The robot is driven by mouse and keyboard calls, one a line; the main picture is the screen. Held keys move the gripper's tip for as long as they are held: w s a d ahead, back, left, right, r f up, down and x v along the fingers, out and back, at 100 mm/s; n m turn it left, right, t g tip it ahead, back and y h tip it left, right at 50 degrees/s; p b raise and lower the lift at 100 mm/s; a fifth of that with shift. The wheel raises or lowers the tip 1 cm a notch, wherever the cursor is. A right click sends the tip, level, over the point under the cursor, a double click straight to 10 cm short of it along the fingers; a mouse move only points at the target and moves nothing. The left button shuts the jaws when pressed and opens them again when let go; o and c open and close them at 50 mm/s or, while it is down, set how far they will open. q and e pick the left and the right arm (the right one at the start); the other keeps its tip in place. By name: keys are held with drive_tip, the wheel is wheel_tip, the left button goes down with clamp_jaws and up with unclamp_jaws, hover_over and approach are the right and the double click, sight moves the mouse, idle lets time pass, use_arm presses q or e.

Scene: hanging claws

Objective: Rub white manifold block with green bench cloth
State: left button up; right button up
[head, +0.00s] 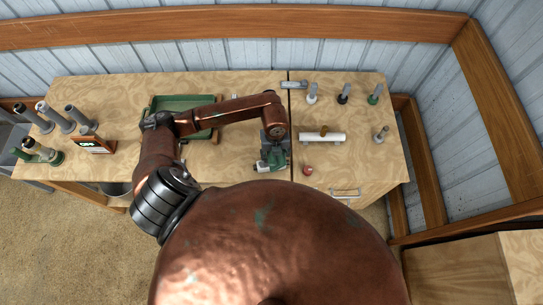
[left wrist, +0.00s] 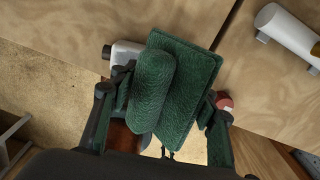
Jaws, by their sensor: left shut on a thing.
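The green bench cloth (left wrist: 185,90) is a thick textured pad with a rolled part on one side. My left gripper (left wrist: 165,100) is shut on it, with one dark green finger on each side. In the head view the left gripper (head: 273,150) points down over the bench's front part, with the cloth (head: 279,160) under it. A white block (left wrist: 125,53) with a dark end knob, likely the manifold block, shows partly behind the cloth; its white end (head: 261,167) also shows in the head view. I cannot tell whether cloth and block touch. My right gripper is not in view.
A white cylinder (head: 322,137) on small feet lies to the right, with a red round thing (head: 308,170) nearer. A green tray (head: 172,103) stands at the back behind my arm. Several upright fittings stand at the right back, and grey tubes (head: 72,116) at the left.

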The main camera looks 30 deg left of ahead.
use_arm(q)
drive_tip(key=shift+w+d, duration=0.3)
drive_tip(key=shift+d, duration=0.05)
drive_tip(key=shift+s+a+r, duration=0.15)
drive_tip(key=shift+s+a, duration=0.3)
drive_tip(key=shift+a, duration=0.1)
drive_tip(key=shift+s+a+r, duration=0.1)
drive_tip(key=shift+s+a, duration=0.35)
drive_tip(key=shift+a, duration=0.1)
drive_tip(key=shift+s+a, duration=0.15)
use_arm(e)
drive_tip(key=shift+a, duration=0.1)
use_arm(q)
drive_tip(key=shift+r, duration=0.1)
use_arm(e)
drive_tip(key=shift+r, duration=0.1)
